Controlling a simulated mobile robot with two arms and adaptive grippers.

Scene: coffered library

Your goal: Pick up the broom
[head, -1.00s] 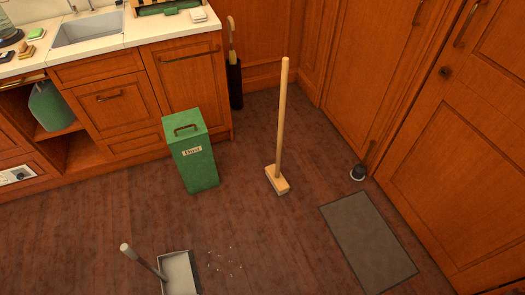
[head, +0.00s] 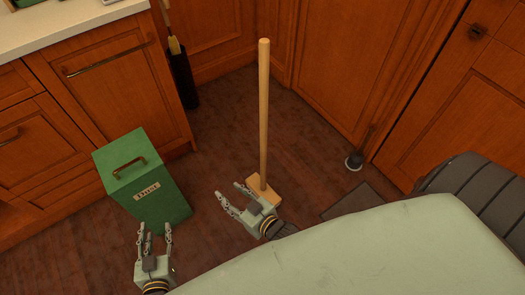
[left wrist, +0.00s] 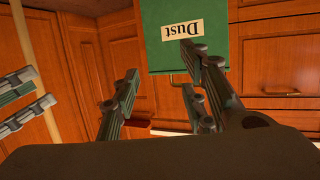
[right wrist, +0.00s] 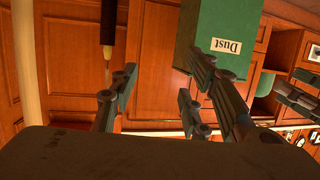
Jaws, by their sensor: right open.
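The broom (head: 263,115) stands upright on the floor, its pale wooden handle rising from a block head. Its handle also shows along the left edge of the right wrist view (right wrist: 28,65) and at the upper left of the left wrist view (left wrist: 36,70). My right gripper (head: 230,197) is open and empty, just left of the handle's foot in the head view, and partly covers the broom head. I cannot tell whether it touches. My left gripper (head: 155,232) is open and empty, further left, in front of the green dust bin.
The green dust bin (head: 140,185) labelled "Dust" stands left of the broom. A doorstop-like object (head: 354,161) and grey mat (head: 352,202) lie to the right. Wooden cabinets (head: 100,75) line the back.

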